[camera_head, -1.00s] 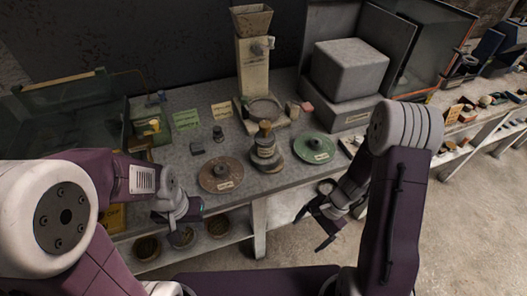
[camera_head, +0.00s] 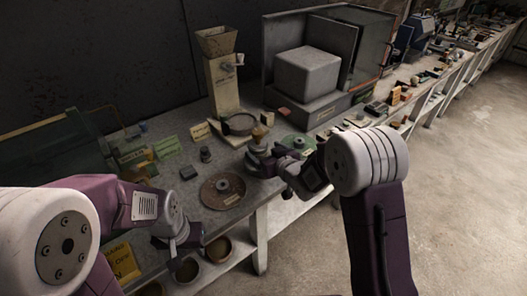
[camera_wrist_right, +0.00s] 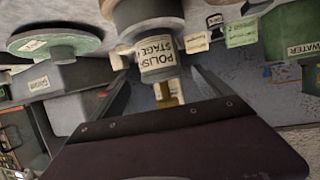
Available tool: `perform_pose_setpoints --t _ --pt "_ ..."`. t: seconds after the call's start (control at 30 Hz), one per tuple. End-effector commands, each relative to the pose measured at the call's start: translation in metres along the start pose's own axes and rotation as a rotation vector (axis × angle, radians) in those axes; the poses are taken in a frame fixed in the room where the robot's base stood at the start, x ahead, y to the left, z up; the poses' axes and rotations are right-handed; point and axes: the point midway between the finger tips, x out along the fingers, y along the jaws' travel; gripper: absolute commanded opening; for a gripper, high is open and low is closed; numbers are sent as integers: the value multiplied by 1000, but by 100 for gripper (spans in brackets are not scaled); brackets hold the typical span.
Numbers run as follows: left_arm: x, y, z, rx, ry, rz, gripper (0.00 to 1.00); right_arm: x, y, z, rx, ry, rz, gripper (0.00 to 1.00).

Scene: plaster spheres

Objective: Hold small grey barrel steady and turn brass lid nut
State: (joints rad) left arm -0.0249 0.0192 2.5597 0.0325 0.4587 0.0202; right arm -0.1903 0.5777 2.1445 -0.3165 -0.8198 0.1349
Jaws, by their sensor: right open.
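The small grey barrel (camera_head: 256,154) stands on the bench with the brass lid nut (camera_head: 258,134) on top. In the right wrist view the grey barrel (camera_wrist_right: 148,15) is upside down, with a white "POLISH STAGE" label, and the brass nut (camera_wrist_right: 168,93) shows below it, partly hidden by my gripper body. My right gripper (camera_head: 272,164) is open, close at the barrel's right side. In its wrist view the two fingers (camera_wrist_right: 160,80) stand apart either side of the label and nut; contact cannot be told. My left gripper (camera_head: 182,238) hangs in front of the bench edge, away from the barrel; its jaws are unclear.
A reddish-brown disc (camera_head: 223,188) lies left of the barrel and a green disc (camera_head: 299,143) lies behind my right gripper. A hopper stand (camera_head: 222,85) stands behind. Bowls (camera_head: 218,248) sit on the shelf below.

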Motion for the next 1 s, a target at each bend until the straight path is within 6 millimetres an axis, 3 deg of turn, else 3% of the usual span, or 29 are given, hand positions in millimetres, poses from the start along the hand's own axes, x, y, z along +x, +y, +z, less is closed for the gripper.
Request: perform_pose_setpoints --t 0.4,0.77,1.0 --pt "-7 0 -1 0 0 0 36 74 0 0 0 -2 1 89" --pt "-7 0 -1 0 0 0 36 83 1 1 1 -2 2 89" --pt "-7 0 -1 0 0 0 36 82 1 1 1 -2 3 25"
